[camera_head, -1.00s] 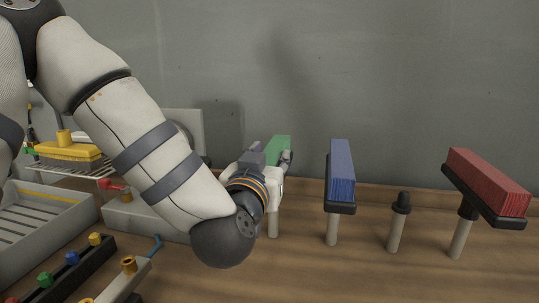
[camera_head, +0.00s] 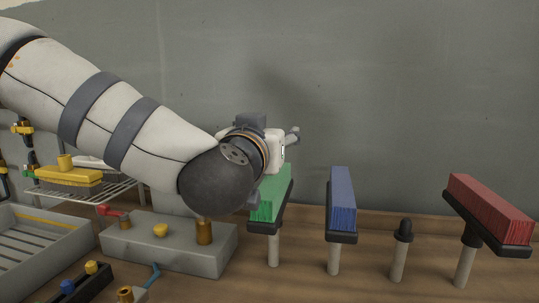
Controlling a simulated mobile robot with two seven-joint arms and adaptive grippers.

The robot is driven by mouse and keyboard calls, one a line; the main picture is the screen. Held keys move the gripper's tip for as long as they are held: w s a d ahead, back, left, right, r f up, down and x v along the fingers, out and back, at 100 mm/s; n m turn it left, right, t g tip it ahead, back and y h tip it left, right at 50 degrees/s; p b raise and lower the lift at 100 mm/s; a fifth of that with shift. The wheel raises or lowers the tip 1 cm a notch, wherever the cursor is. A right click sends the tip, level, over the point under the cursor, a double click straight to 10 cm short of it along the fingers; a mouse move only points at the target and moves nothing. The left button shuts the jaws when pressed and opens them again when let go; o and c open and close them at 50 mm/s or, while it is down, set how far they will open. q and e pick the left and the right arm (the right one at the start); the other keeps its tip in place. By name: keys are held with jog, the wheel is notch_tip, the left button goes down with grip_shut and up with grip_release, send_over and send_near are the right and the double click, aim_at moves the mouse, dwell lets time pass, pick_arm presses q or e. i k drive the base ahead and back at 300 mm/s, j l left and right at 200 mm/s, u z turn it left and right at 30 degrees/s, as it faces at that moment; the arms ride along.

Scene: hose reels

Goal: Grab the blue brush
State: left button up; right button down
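The blue brush (camera_head: 342,200) stands bristles up on a pale post, right of the green brush (camera_head: 272,195). My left gripper (camera_head: 294,135) is above and behind the green brush, partly hidden by my own wrist. A dark fingertip shows at its right end, pointing towards the right. It is to the left of and higher than the blue brush and apart from it. I cannot tell whether its fingers are open. My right gripper is not in view.
A red brush (camera_head: 490,208) stands on a post at the right. A short post with a black cap (camera_head: 403,232) stands between it and the blue brush. A yellow brush (camera_head: 68,175) lies on a wire rack at the left. A grey block (camera_head: 170,245) and a grey tray (camera_head: 40,240) are at lower left.

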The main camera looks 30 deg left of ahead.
aim_at(341, 227)
jog(key=k+l, duration=0.2)
jog(key=k, duration=0.3)
jog(key=k+l, duration=0.2)
jog(key=k, duration=0.3)
jog(key=k+l, duration=0.15)
jog(key=k, duration=0.3)
